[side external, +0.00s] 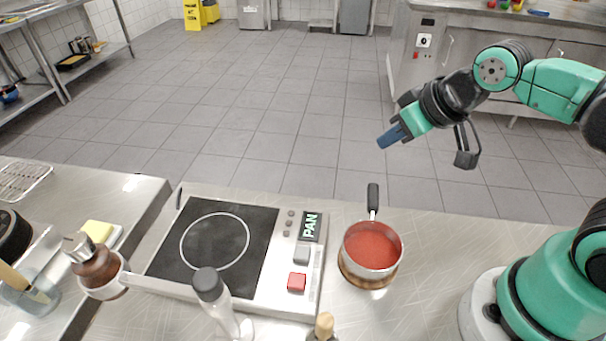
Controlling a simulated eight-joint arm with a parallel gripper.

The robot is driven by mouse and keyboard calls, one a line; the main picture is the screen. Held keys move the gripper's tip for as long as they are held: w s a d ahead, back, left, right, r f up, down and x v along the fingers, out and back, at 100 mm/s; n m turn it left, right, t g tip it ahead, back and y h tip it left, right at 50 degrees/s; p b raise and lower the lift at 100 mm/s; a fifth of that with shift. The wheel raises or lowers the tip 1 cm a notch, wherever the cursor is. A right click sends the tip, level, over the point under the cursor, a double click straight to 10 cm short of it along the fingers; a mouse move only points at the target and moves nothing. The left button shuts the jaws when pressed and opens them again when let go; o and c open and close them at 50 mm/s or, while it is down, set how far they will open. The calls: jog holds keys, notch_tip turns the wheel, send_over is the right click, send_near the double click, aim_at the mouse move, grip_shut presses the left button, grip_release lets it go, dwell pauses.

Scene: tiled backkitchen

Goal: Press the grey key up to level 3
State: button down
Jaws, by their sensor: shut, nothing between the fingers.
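The grey key (302,253) is a square button on the light control strip of the induction hob (215,243). A red key (297,282) sits nearer on the same strip. A dark display (310,227) on the strip reads "PAN" in green letters. A pan (371,248) with red contents and a black handle stands on a round wooden mat to the right of the hob; the hob's ring is empty. My gripper (388,138) is up in the air beyond the pan, well away from the grey key. Its blue fingers are shut with nothing visible between them.
A bottle with a grey cap (213,290) stands at the hob's front edge, partly over it from this view. A wooden-topped bottle (325,325) stands in front of the strip. The counter beyond the pan is clear.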

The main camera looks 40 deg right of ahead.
jog(key=a+n+y, duration=0.1)
jog(key=a+n, duration=0.5)
jog(key=a, duration=0.1)
jog(key=n+y, duration=0.2)
jog(key=n, duration=0.6)
send_over(305, 253)
jog(key=shift+r, duration=0.2)
jog(key=shift+f, duration=0.1)
jog(key=shift+f, duration=4.3)
jog(key=shift+f, duration=0.15)
jog(key=shift+f, duration=0.3)
jog(key=shift+r, duration=0.1)
